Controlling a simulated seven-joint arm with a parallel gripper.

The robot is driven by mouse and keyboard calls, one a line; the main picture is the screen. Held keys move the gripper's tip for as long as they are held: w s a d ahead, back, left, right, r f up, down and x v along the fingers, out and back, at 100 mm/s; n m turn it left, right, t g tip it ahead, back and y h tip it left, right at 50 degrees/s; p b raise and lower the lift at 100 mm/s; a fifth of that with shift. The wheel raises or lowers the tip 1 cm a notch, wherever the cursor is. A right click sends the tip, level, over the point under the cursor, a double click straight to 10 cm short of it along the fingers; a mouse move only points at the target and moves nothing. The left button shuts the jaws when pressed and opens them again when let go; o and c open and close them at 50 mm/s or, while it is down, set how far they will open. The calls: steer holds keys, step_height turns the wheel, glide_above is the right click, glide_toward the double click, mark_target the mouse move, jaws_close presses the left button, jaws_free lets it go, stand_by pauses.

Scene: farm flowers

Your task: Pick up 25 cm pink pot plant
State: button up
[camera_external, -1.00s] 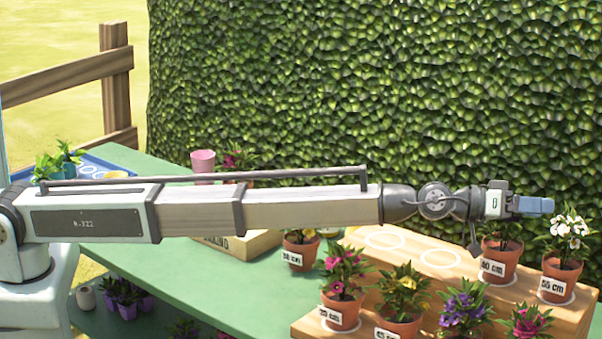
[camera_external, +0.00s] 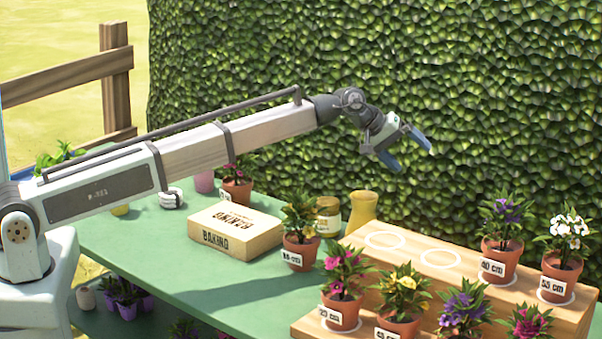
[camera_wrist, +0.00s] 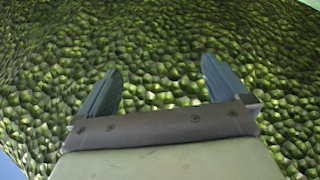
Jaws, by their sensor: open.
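A pink-flowered plant in a terracotta pot (camera_external: 341,308) stands upright on the front left of the wooden stepped stand; its label seems to read 25 cm but is small. Another pink plant (camera_external: 528,322) stands at the front right, partly cut off by the frame edge. A third pink-flowered pot (camera_external: 237,193) stands on the table behind the box, its label not readable. My gripper (camera_external: 414,160) is open and empty, high above the stand and apart from all the pots. In the wrist view its two blue fingers (camera_wrist: 161,65) are spread, with only hedge beyond them.
The wooden stand (camera_external: 461,281) holds several other labelled pots and two bare circles on its upper step. A BAKING box (camera_external: 235,232), a yellow-flowered pot (camera_external: 300,250), a jar (camera_external: 328,216) and a yellow vase (camera_external: 362,211) sit on the green table (camera_external: 160,262). A hedge (camera_external: 480,90) rises behind.

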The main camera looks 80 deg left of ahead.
steer(key=s+a+f+n+g, duration=0.3)
steer(key=s+a, duration=0.9)
steer(key=a, duration=0.1)
steer(key=n+g, duration=0.7)
steer(key=n, duration=0.1)
glide_toward(238, 189)
steer(key=a, duration=0.1)
steer(key=a+r, duration=0.1)
steer(key=a, duration=0.2)
steer(key=shift+s+a+r, duration=0.2)
steer(key=shift+s+r, duration=0.05)
step_height(238, 189, down, 14)
steer(key=shift+w+a+r, duration=0.1)
steer(key=shift+r, duration=0.1)
steer(key=shift+c, duration=0.3)
steer(key=c, duration=0.9)
steer(key=shift+c, duration=0.2)
